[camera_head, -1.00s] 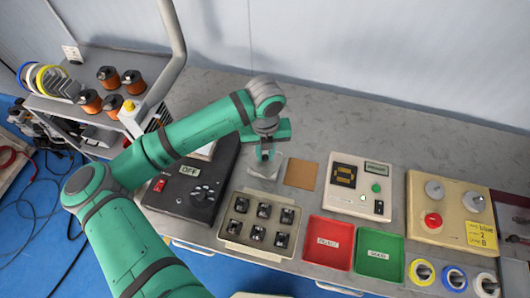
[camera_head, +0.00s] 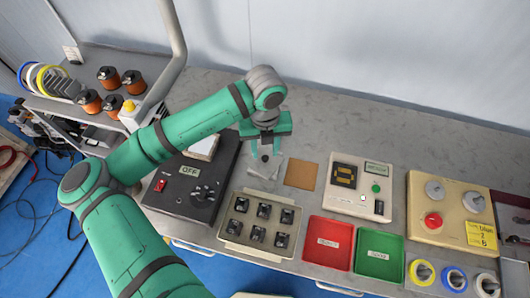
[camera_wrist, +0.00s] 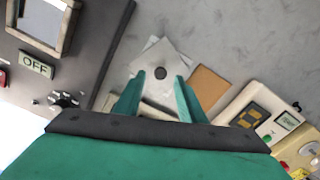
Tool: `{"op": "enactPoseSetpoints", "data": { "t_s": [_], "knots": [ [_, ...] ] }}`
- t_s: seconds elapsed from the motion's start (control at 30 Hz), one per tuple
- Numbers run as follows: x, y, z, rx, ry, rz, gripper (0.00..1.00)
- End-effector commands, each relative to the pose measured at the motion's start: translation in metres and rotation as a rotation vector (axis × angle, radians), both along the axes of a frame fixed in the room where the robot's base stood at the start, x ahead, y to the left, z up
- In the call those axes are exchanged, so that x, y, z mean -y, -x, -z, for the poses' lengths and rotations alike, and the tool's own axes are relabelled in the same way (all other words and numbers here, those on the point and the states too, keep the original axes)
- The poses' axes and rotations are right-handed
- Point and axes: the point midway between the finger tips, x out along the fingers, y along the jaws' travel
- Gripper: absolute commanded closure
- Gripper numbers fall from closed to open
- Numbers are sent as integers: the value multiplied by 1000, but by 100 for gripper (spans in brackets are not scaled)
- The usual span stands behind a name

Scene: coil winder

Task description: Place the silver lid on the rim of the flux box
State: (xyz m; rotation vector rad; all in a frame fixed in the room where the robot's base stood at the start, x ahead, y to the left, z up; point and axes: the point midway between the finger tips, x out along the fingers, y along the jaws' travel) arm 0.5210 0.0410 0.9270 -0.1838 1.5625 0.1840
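The silver lid (camera_wrist: 172,60) is a pale square plate with a small dark round knob at its centre. It lies flat on the table over another pale square, turned at an angle to it. In the head view the lid (camera_head: 263,169) shows just below my gripper (camera_head: 264,153). In the wrist view my gripper (camera_wrist: 160,80) is open, with its two green fingers apart and the knob between their tips; I see no contact. An open square box with a pale rim (camera_wrist: 66,30) on the black unit looks like the flux box; in the head view it is partly hidden by my arm.
The black unit (camera_head: 178,195) with an OFF label stands left of the lid. A tray of several dark parts (camera_head: 231,238) lies in front, a brown square (camera_head: 301,174) and a white tester (camera_head: 345,202) to the right. The table behind is clear.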

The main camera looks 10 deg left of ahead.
Motion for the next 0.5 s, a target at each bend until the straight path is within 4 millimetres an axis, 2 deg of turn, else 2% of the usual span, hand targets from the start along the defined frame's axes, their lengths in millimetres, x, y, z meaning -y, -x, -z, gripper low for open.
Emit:
{"op": "enactPoseSetpoints", "data": {
  "t_s": [0.1,0.3,0.5],
  "knots": [
    [0,-1,-26,4,-1,3,64],
    [0,0,-64,2,0,2,64],
    [1,0,-86,1,0,2,64]
  ]
}}
